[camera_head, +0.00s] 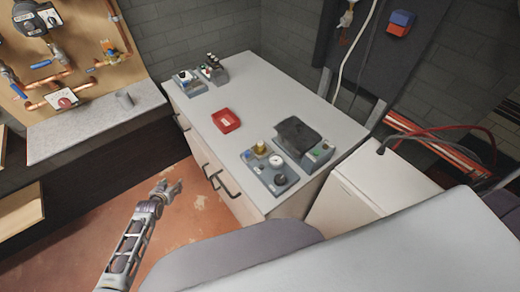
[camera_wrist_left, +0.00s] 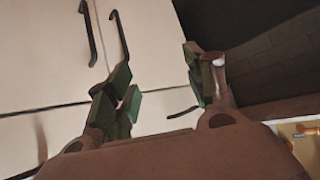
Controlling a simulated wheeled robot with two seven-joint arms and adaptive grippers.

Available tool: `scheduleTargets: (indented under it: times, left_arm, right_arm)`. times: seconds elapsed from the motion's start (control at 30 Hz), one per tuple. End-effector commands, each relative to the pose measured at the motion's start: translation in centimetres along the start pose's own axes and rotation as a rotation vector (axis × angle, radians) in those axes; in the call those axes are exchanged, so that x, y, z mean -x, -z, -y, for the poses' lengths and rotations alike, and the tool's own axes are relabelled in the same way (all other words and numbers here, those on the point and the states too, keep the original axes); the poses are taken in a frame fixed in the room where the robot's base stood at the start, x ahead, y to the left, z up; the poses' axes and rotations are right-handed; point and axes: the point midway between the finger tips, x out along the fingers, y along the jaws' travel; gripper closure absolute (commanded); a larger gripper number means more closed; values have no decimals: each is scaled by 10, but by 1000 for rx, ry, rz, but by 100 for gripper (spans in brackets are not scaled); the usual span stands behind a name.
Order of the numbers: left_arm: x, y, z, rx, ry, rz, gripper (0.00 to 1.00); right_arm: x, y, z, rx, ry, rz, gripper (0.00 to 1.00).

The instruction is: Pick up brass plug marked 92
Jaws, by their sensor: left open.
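A small brass-coloured piece (camera_head: 260,148) stands on a grey unit (camera_head: 268,172) near the front of the grey-topped cabinet (camera_head: 240,112). More small yellowish and dark pieces sit in a grey holder (camera_head: 188,82) at the far left of the top. No marking 92 can be read on any of them. My left gripper (camera_head: 170,188) is open and empty, in front of the cabinet and below its top, apart from these pieces. In the left wrist view, its green-padded fingers (camera_wrist_left: 162,85) spread before the pale cabinet doors. My right gripper is not in view.
Dark door handles (camera_head: 222,184) stick out of the cabinet front. A pipe board (camera_head: 62,55) stands over a ledge (camera_head: 95,125) at left.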

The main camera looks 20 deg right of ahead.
Motion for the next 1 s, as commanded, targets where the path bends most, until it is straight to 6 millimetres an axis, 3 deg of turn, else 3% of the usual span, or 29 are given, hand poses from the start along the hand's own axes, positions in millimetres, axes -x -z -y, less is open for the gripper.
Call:
scheduleTargets:
  times: [0.03,0.2,0.5,0.8,1.0]
  left_arm:
    - [2,21,-6,-2,-17,-27,47]
    - [18,84,-32,-3,-87,-99,47]
    - [68,174,-95,-26,-249,-193,47]
    - [143,234,-172,-99,-465,-247,47]
    - [207,252,-228,-204,-642,-262,47]
  right_arm:
    - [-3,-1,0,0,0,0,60]
    - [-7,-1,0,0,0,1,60]
    - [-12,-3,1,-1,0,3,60]
    - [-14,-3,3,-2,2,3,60]
    - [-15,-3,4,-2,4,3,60]
